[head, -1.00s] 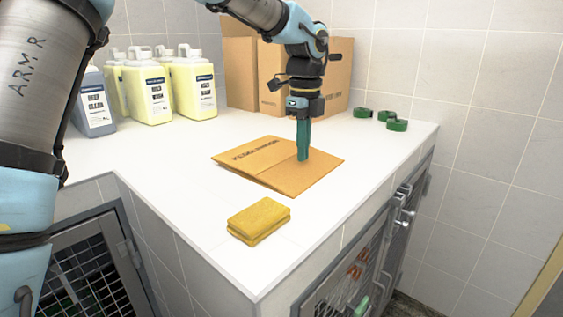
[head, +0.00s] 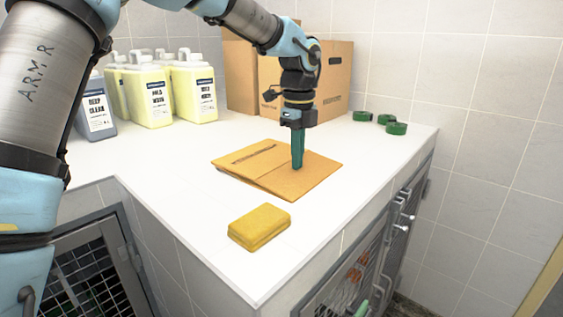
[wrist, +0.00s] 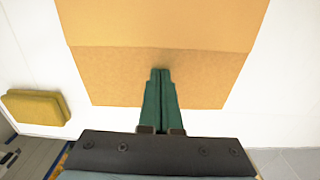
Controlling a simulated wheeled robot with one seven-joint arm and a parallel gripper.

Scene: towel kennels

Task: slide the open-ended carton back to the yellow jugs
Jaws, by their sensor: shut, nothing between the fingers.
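The open-ended carton (head: 250,165) is a low, flattened-looking brown box lying on the white counter, with a crease across it and a dark printed line on its left part. In the wrist view the carton (wrist: 110,78) spreads under and beyond the fingertips. The yellow jugs (head: 150,95) stand at the back left, apart from the carton. My gripper (head: 297,167) points down over the carton's right part, its green fingers shut and empty. In the wrist view my gripper (wrist: 160,72) has its fingers together. I cannot tell whether the tips touch the cardboard.
A yellow folded cloth (head: 259,226) lies near the front edge. A grey-blue jug (head: 95,105) stands left of the yellow ones. Large brown boxes (head: 333,80) stand behind; green rolls (head: 388,123) lie at the right. White counter (head: 165,165) between carton and jugs is clear.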

